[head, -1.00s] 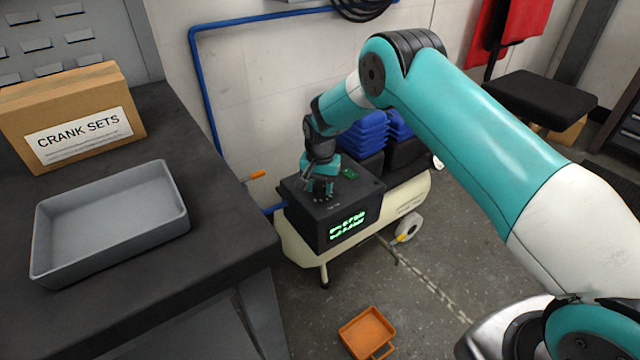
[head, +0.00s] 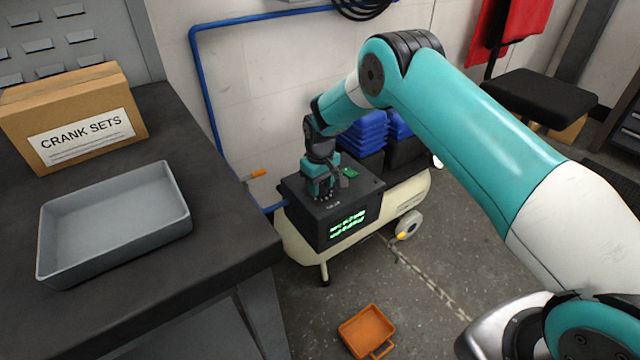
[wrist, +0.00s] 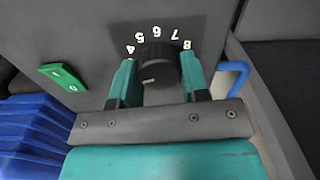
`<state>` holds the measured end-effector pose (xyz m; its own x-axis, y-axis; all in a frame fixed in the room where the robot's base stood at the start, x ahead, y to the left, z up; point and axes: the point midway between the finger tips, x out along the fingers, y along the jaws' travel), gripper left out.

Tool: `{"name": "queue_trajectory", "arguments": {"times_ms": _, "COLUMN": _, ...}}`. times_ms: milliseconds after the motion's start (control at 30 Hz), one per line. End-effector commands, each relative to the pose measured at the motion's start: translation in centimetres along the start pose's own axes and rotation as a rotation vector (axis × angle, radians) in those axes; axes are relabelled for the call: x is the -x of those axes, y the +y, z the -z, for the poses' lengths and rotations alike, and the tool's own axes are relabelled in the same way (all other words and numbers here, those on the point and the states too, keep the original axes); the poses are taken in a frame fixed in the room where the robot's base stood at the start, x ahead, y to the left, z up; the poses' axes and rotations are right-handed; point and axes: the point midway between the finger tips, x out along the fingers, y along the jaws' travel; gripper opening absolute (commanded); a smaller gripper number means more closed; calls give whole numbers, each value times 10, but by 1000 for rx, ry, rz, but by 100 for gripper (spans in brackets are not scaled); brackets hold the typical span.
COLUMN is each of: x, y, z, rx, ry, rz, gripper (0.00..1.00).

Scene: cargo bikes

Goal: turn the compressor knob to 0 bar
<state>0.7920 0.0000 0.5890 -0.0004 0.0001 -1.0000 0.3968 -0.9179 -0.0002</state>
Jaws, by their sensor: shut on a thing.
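The compressor (head: 404,199) stands on the floor, with a dark control box (head: 302,224) on its cream tank. In the wrist view, the round black knob (wrist: 159,58) sits on the box's top face. White numbers 4 to 8 show in an arc along its far side; the rest of the scale is hidden. A pale mark on the knob lies on its near side, toward the gripper body. My gripper (wrist: 160,78) is shut on the knob, one teal finger on each side. In the head view my gripper (head: 324,196) is over the box and hides the knob.
A green switch (wrist: 62,76) is left of the knob; in the head view it (head: 350,173) is beside my gripper. A workbench (head: 225,225) is at left. An orange tray (head: 366,331) lies on the floor.

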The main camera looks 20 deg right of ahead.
Motion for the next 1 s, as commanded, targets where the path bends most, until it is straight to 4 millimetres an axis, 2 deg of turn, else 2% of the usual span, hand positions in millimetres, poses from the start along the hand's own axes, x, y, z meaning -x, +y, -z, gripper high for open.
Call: {"name": "queue_trajectory", "arguments": {"times_ms": 1000, "x": 1, "y": 0, "z": 0, "rx": 955, "ry": 1, "rz": -1, "gripper": 18}}
